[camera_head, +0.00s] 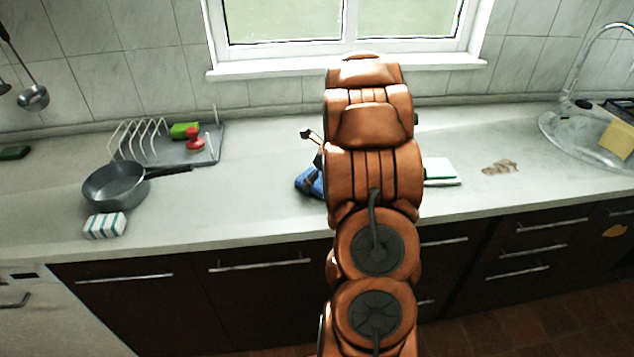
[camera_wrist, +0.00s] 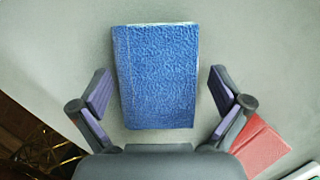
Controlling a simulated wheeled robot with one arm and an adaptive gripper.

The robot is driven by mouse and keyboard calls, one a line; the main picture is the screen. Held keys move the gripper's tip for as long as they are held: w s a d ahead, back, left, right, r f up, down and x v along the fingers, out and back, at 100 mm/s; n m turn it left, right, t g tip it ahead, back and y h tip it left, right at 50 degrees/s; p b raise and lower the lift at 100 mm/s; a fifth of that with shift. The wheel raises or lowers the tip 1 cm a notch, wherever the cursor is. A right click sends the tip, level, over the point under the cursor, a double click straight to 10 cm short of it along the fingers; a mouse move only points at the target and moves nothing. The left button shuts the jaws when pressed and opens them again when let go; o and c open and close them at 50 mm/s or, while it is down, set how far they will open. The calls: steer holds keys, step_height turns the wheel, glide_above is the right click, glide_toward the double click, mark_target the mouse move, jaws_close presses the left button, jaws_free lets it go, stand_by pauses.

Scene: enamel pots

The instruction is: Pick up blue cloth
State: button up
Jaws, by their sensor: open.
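The blue cloth (camera_wrist: 155,78) lies folded on the counter, a rectangle seen from above in the wrist view. In the head view only its left part (camera_head: 309,182) shows; my orange arm hides the rest. My gripper (camera_wrist: 159,88) is open, with one finger on each side of the cloth and a gap to both of its long edges. Its fingers hold nothing. In the head view a small part of my gripper (camera_head: 313,138) shows just above the cloth, left of my arm.
A red cloth or pad (camera_wrist: 259,146) lies close to the right finger. A white and green item (camera_head: 441,170) is right of my arm. A pan (camera_head: 115,187), a striped sponge (camera_head: 105,226) and a dish rack (camera_head: 140,142) stand at the left. The sink (camera_head: 570,135) is far right.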

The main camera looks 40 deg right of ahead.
steer(key=shift+f+p, duration=0.2)
steer(key=shift+p, duration=0.1)
stand_by(0.4)
steer(key=shift+c, duration=0.3)
steer(key=c, duration=1.2)
steer(key=shift+b, duration=0.45)
steer(key=shift+c, duration=0.2)
steer(key=shift+r, duration=0.35)
step_height(320, 180, up, 3)
steer(key=shift+f+b, duration=0.1)
steer(key=shift+b, duration=0.4)
steer(key=shift+s+r, duration=0.2)
steer(key=shift+r, duration=0.1)
steer(key=s+a+b, duration=0.1)
steer(key=s, duration=0.4)
steer(key=s+a+r+b, duration=0.1)
steer(key=s+a, duration=0.1)
steer(key=s, duration=0.3)
steer(key=s+a+b, duration=0.1)
steer(key=s+a, duration=0.1)
steer(key=s, duration=0.2)
steer(key=shift+s+a+r, duration=0.1)
steer(key=shift+s+r, duration=0.15)
steer(key=shift+s, duration=0.15)
